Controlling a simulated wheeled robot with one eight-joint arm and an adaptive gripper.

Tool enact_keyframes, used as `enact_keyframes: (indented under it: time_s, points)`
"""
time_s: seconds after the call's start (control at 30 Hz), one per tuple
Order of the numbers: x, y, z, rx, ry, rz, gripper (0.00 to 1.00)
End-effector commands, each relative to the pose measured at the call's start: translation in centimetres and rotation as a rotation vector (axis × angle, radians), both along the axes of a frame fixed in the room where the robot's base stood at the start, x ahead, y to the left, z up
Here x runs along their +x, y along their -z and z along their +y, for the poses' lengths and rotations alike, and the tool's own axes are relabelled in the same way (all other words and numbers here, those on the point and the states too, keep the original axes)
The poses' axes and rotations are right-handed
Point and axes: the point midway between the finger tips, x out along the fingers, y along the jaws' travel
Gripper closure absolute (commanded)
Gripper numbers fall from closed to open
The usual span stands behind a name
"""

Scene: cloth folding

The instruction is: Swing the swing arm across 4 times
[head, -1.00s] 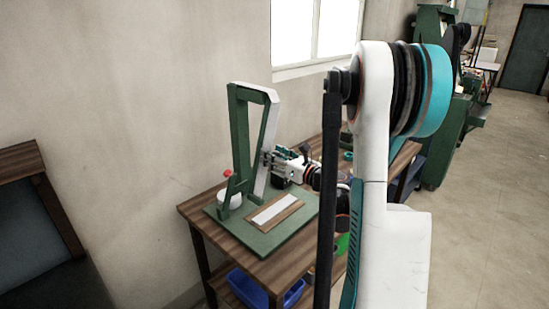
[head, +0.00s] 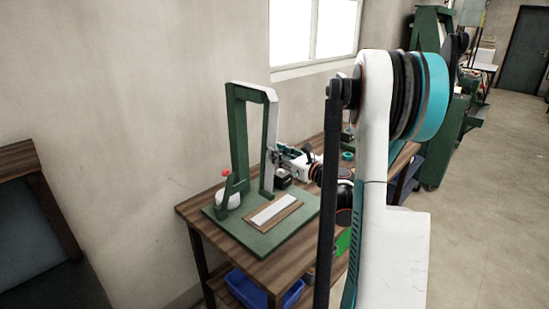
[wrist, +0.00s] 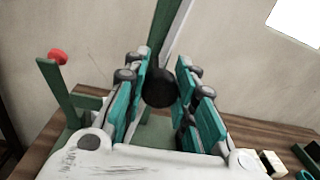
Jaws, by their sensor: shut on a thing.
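A green frame (head: 236,135) stands on a green base plate (head: 262,246) on the wooden table. A pale, green-edged swing arm (head: 271,130) hangs from its top, close to upright; it also shows in the wrist view (wrist: 177,38). My gripper (head: 276,157) is at the swing arm's right side. In the wrist view its teal fingers (wrist: 163,88) are closed around a round black knob (wrist: 158,90) in front of the swing arm. The knob's far side and the arm's lower end are hidden there.
A red-knobbed lever (head: 227,173) and a white round part stand at the base's left. A white strip in a wooden border (head: 273,212) lies on the plate. The wall is close behind, with a window (head: 314,30). A blue bin (head: 252,290) sits below the table.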

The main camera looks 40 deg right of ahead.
Motion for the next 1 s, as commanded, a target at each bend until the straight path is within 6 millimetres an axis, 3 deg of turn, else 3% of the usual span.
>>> enact_keyframes:
  time_s: [0.2, 0.5, 1.0]
  points:
    - [0.2, 0.2, -3.0, -0.161, 0.002, -0.012, 1.0]
    - [0.4, -0.4, -6.0, -0.337, 0.002, -0.025, 1.0]
    - [0.5, -0.8, -7.3, -0.417, 0.002, -0.033, 1.0]
